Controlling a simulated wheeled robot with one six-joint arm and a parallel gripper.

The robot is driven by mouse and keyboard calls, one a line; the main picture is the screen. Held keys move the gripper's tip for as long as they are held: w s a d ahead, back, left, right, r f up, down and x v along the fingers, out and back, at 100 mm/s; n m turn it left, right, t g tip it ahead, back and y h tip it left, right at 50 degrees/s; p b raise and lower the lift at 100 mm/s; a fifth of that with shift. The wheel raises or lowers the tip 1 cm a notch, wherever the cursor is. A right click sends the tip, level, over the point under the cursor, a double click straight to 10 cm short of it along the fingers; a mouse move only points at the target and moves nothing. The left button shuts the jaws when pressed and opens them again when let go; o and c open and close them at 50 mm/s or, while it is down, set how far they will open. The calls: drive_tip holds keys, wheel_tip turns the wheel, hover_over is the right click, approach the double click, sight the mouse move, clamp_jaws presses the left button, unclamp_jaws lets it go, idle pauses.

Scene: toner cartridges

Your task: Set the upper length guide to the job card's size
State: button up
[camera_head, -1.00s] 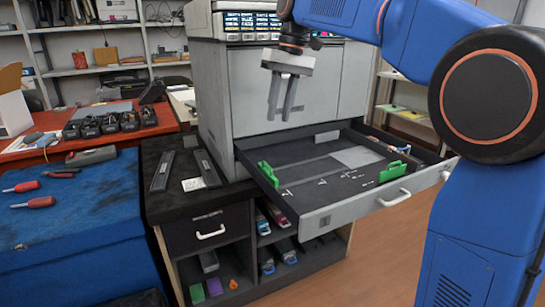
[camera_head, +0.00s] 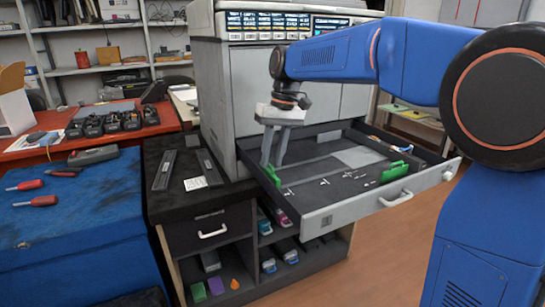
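The open drawer (camera_head: 335,215) of the grey machine holds two green guides. One green guide (camera_head: 273,177) stands at the drawer's left side, and the other green guide (camera_head: 395,172) stands near the front right. I cannot tell for sure which is the upper length guide. My gripper (camera_head: 271,164) points down at the left guide, its two fingers apart with a gap between them. The fingertips overlap the guide's top in the picture; contact is unclear. A small white card (camera_head: 195,184), perhaps the job card, lies on the dark cabinet top; its writing is unreadable.
The dark cabinet (camera_head: 165,212) stands left of the machine (camera_head: 215,100), with cartridges on its lower shelves. A blue-covered bench (camera_head: 90,230) with red-handled tools is at the left. White marks show on the drawer floor between the guides.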

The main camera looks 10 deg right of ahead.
drive_tip(key=shift+c, duration=0.6)
clamp_jaws()
idle(0.9)
